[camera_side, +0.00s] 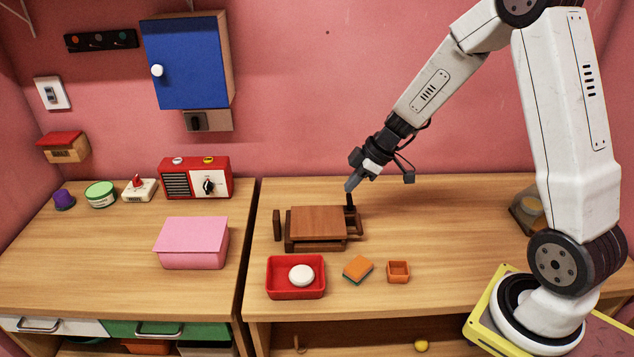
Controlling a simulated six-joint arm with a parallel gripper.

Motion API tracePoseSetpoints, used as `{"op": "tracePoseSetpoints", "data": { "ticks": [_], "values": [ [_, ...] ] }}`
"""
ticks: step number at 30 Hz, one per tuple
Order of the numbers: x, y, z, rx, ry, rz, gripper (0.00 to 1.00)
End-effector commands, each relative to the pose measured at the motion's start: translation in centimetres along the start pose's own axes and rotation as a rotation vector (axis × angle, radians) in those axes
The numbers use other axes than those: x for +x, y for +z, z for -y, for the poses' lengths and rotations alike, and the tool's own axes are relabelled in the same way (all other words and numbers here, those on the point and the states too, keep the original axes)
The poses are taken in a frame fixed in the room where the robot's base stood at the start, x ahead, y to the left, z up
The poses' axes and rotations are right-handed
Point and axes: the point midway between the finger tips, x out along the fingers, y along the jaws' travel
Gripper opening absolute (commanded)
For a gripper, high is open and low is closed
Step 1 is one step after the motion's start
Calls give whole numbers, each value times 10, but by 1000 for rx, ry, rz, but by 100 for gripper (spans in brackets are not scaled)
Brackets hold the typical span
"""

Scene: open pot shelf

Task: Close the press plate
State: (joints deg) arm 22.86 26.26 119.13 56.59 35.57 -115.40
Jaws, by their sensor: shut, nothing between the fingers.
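The press (317,243) is a low brown wooden frame on the right-hand table, near its left end. Its wooden plate (318,222) lies nearly flat over the frame. A brown upright block (277,225) stands at the left. A dark upright post (350,202) rises at the back right corner. My gripper (349,187) is shut and empty, pointing down just above or beside that post. I cannot tell whether it touches the post.
In front of the press are a red tray (271,293) with a white round object (302,275), an orange sponge (357,268) and a small orange box (398,271). A pink box (192,243) and a red radio (197,178) stand on the left table. The table right of the press is clear.

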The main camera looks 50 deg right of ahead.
Motion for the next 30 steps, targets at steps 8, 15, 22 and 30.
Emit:
{"op": "tracePoseSetpoints", "data": {
  "ticks": [8,15,22,30],
  "values": [
    [15,36,0,3,-2,1,0],
    [26,53,0,5,-2,-7,0],
    [37,68,0,7,-2,-105,0],
    [52,84,0,6,-2,-219,0]
  ]
}}
